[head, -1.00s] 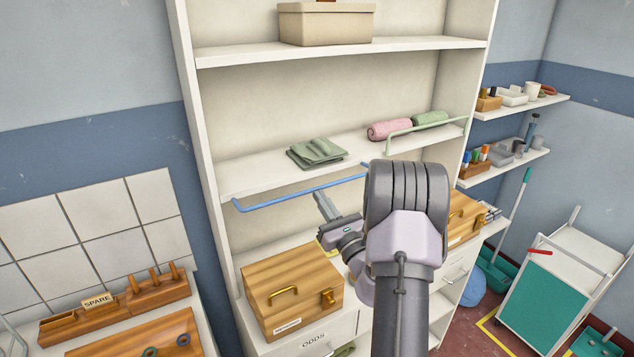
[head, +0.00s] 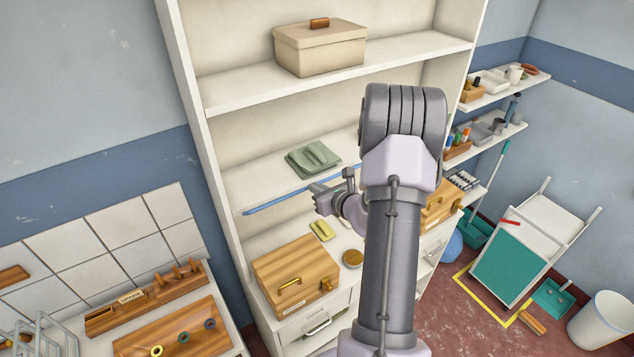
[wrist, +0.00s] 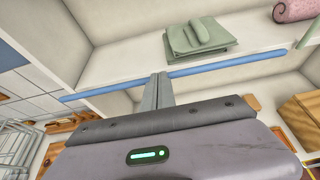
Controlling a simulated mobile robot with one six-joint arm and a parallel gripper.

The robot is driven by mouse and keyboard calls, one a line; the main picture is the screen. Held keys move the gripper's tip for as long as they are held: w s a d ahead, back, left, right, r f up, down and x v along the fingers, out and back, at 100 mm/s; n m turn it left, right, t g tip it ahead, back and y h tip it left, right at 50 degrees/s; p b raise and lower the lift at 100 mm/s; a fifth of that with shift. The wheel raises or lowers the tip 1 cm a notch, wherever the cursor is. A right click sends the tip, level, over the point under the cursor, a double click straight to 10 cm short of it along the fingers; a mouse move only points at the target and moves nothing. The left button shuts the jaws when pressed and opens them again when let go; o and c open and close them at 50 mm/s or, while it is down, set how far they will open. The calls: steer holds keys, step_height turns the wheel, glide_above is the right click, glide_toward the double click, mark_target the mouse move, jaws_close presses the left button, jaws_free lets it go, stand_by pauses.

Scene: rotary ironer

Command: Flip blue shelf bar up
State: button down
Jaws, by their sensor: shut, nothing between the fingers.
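The blue shelf bar (head: 268,204) runs along the front edge of the middle shelf (head: 240,180), close to it and not standing above the shelf top. In the wrist view the bar (wrist: 215,67) crosses the picture just in front of the shelf edge, and its middle passes behind my fingertips. My gripper (head: 314,187) is shut and empty, its tips at the bar; the fingers also show in the wrist view (wrist: 157,82). I cannot tell whether they touch it. My arm hides the bar's right part in the head view.
Folded green cloth (head: 312,158) lies on the shelf above the bar. A rolled pink towel (wrist: 295,10) and a pale green bar (wrist: 308,32) are to the right. A wooden box (head: 296,272), a yellow item (head: 322,230) and a round wooden lid (head: 353,258) stand below.

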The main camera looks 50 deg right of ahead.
steer(key=shift+w+r+g+p, duration=0.5)
steer(key=shift+g+p, duration=0.1)
steer(key=shift+p, duration=0.15)
steer(key=shift+w+d+r, duration=0.1)
steer(key=shift+w, duration=0.05)
steer(key=shift+w+d+r+b, duration=0.25)
steer(key=shift+w+r, duration=0.1)
steer(key=shift+w, duration=0.35)
steer(key=shift+w+d+r+b, duration=0.1)
steer(key=shift+w+r+b, duration=0.2)
steer(key=shift+w, duration=0.4)
steer(key=shift+w+d+r+b, duration=0.2)
steer(key=shift+w+r, duration=0.15)
steer(key=shift+w, duration=0.35)
steer(key=shift+w, duration=0.1)
